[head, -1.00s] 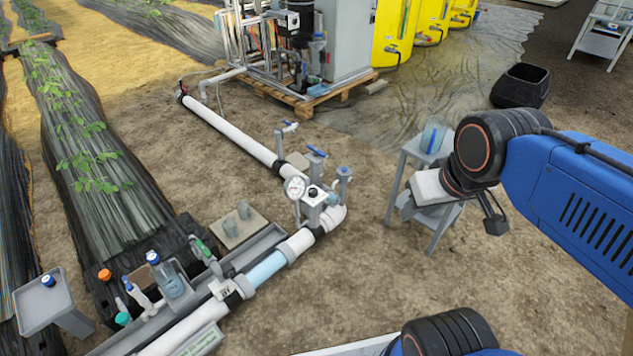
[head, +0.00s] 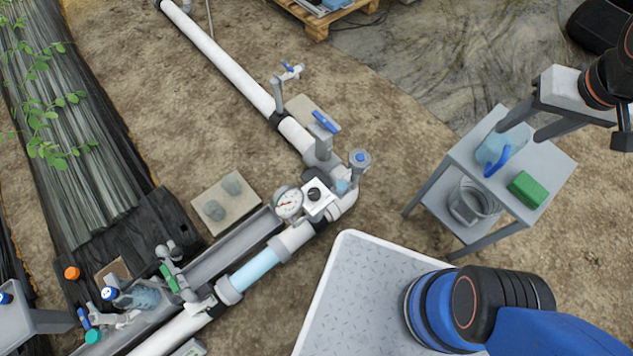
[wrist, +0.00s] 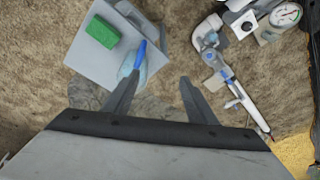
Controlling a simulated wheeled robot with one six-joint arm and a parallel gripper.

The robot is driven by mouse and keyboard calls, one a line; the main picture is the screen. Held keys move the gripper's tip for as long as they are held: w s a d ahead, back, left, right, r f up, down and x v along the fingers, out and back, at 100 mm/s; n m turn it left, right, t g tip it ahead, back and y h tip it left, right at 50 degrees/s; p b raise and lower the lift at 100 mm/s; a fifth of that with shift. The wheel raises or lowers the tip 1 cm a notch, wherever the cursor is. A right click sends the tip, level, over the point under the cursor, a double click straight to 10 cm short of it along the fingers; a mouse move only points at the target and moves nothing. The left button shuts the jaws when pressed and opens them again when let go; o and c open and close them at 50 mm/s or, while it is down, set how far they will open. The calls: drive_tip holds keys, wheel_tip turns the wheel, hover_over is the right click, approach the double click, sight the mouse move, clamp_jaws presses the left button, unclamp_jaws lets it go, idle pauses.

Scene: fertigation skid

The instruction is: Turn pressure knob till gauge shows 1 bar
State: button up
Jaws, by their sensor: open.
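The pressure gauge (head: 288,203) is a round white dial on the pipe in the middle of the head view. Its reading is too small to tell. The black pressure knob (head: 315,194) sits on a white square plate right beside it. In the wrist view, the gauge (wrist: 286,14) and the knob (wrist: 246,27) are at the upper right. My gripper (head: 524,130) is open and empty, above the small grey side table, well to the right of the knob. Its two spread fingers also show in the wrist view (wrist: 163,77).
Blue-handled valves (head: 324,122) stand behind the knob. A trough (head: 230,245) with bottles runs along the pipe. Bare soil lies between the pipe and the side table.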

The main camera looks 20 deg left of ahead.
drive_tip(key=w+a+f+n+g, duration=0.1)
drive_tip(key=w+a+f, duration=0.15)
drive_tip(key=a, duration=0.55)
drive_tip(key=w+a+f+n+g, duration=0.15)
drive_tip(key=a+f, duration=0.25)
drive_tip(key=a, duration=0.4)
drive_tip(key=w+a+f+n+g, duration=0.1)
drive_tip(key=w+a+f+g, duration=0.15)
drive_tip(key=a, duration=0.45)
drive_tip(key=n+g+h, duration=0.1)
drive_tip(key=n+h, duration=0.1)
drive_tip(key=h, duration=0.2)
hover_over(314, 192)
drive_tip(key=w+a, duration=0.4)
drive_tip(key=w, duration=0.2)
wheel_tip(314, 192, down, 16)
drive_tip(key=f, duration=0.1)
drive_tip(key=x, duration=1.1)
drive_tip(key=s+x, duration=0.1)
drive_tip(key=x, duration=0.4)
drive_tip(key=shift+a+f, duration=0.2)
drive_tip(key=c, duration=1.1)
